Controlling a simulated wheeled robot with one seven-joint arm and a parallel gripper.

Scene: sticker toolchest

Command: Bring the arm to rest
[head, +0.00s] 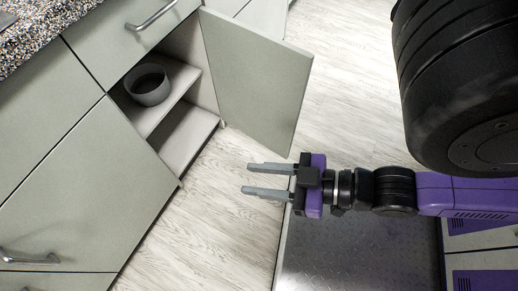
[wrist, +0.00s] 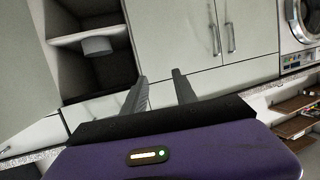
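My gripper (head: 258,181) is in the middle of the head view, in front of the open cabinet and apart from it. Its two grey fingers point left and stand apart with nothing between them. In the wrist view my gripper (wrist: 160,83) also shows two separated fingers and no object held. My purple and black arm reaches in from the right of the head view.
An open cabinet door (head: 257,73) stands out over the floor beyond my gripper. A dark grey bowl (head: 148,88) sits on the cabinet's upper shelf (head: 166,112). A speckled counter (head: 42,30) is at upper left. Wood-look floor (head: 345,105) lies clear right of the door.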

